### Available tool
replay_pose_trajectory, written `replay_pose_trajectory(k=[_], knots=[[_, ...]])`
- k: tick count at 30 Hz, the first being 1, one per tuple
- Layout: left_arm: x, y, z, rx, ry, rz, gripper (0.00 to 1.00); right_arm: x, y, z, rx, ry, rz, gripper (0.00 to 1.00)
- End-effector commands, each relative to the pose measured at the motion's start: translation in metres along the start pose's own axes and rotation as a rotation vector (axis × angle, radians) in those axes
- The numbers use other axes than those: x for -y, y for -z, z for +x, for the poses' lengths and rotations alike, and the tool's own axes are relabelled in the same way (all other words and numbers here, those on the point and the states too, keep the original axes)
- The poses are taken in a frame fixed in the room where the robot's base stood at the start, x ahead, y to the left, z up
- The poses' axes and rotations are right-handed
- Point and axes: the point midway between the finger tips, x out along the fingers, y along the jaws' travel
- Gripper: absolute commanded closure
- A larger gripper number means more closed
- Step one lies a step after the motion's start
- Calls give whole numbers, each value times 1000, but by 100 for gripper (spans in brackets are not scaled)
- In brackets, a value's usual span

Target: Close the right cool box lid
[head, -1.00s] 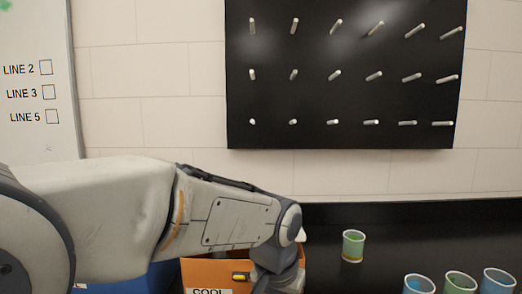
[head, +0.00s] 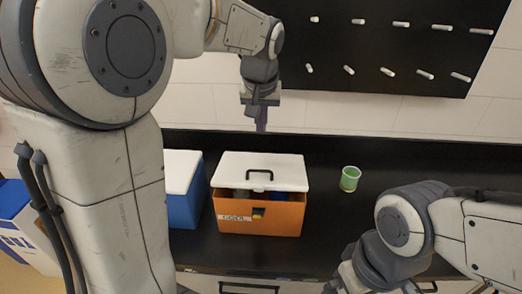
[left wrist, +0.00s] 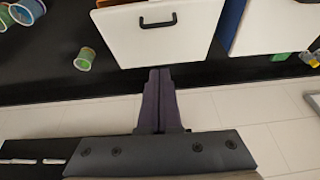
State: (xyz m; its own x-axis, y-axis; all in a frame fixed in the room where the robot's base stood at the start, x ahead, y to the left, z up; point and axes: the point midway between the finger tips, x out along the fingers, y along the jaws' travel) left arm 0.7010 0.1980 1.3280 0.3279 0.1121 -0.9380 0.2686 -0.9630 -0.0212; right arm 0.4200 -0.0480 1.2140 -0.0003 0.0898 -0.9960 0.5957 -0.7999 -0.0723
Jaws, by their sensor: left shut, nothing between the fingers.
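The right cool box (head: 258,218) is orange with a "COOL" label and stands on the black counter. Its white lid (head: 288,162) has a black handle, and a dark gap with contents shows between its front edge and the box front. The lid also shows in the left wrist view (left wrist: 185,40). My left gripper (head: 262,128) is shut and empty, pointing down above and behind the lid. Its fingers (left wrist: 160,72) end by the lid's rear edge in the left wrist view; contact cannot be told. My right gripper (head: 340,282) is at the bottom edge, its fingers hidden.
A blue cool box (head: 187,208) with a white lid stands close on the left. A cup with green contents (head: 350,179) stands to the right. A black peg board (head: 390,50) hangs on the wall behind. The counter right of the orange box has free room.

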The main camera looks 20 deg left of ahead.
Motion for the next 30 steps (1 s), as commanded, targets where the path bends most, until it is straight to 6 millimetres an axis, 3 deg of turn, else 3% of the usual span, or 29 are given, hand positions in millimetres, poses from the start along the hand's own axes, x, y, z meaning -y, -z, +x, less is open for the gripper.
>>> replay_pose_trajectory(k=[13,21,30], knots=[[0,-2,90,8,1,0,100,2,2,-29,0,0,-5,0],[0,-27,112,4,0,1,100,3,2,-39,0,0,-7,0],[0,-30,116,1,-2,1,100,3,2,-39,0,0,-7,0]])
